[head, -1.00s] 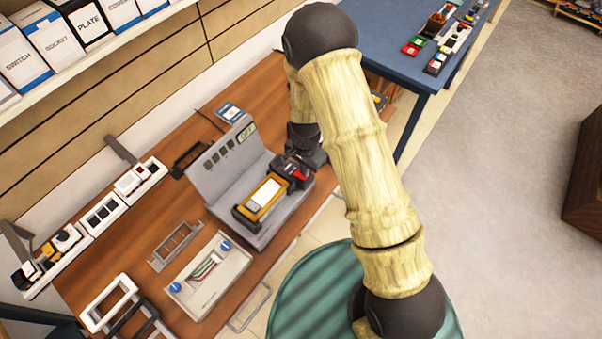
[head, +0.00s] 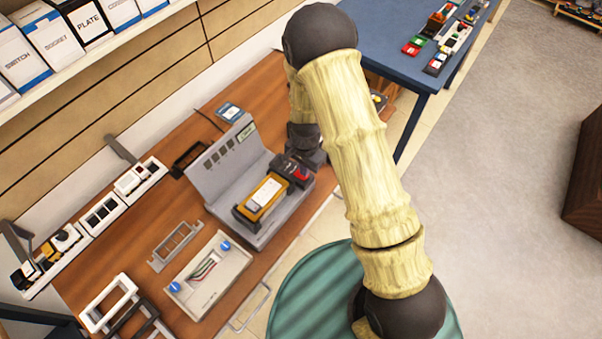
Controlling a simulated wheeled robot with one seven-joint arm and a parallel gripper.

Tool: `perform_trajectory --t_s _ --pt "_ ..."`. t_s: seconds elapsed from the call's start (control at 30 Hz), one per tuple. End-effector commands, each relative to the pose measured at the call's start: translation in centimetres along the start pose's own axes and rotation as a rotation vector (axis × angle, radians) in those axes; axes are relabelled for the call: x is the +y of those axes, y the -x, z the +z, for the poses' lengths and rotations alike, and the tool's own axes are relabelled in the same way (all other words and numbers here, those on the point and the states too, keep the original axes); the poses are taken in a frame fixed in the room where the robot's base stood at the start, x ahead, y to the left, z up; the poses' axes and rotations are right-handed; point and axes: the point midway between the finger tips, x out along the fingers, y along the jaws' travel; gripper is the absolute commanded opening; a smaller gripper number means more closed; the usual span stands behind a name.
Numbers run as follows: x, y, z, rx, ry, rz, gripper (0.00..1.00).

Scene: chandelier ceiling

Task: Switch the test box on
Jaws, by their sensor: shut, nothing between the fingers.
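The test box (head: 222,177) is a grey unit on the wooden bench, with an upright back panel. The panel carries a row of dark squares and a small display (head: 245,134), dark green and too small to read. A yellow-framed insert (head: 262,198) lies on its base, beside a black block with a bright red part (head: 302,174) at the right end. My gripper (head: 303,158) is shut and empty, low at that right end, close behind the black block. Its fingertips are mostly hidden, so I cannot tell whether they touch the box.
A grey tray with wires and blue knobs (head: 212,278) lies in front of the box. White frames (head: 108,302) and a white rail of modules (head: 103,213) are at the left. A blue table (head: 400,50) stands behind. A shelf of boxes (head: 60,50) is at upper left.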

Motion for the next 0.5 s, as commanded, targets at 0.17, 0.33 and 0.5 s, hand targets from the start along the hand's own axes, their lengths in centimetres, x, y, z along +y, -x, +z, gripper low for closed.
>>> perform_trajectory --t_s 0.17,0.33,0.5 --pt "-0.01 -0.27 -0.01 0.0 0.0 0.0 0.0" --pt "-0.01 -0.48 0.0 0.0 0.0 0.0 0.0" --pt "0.0 -0.69 0.0 0.0 0.0 0.0 0.0"
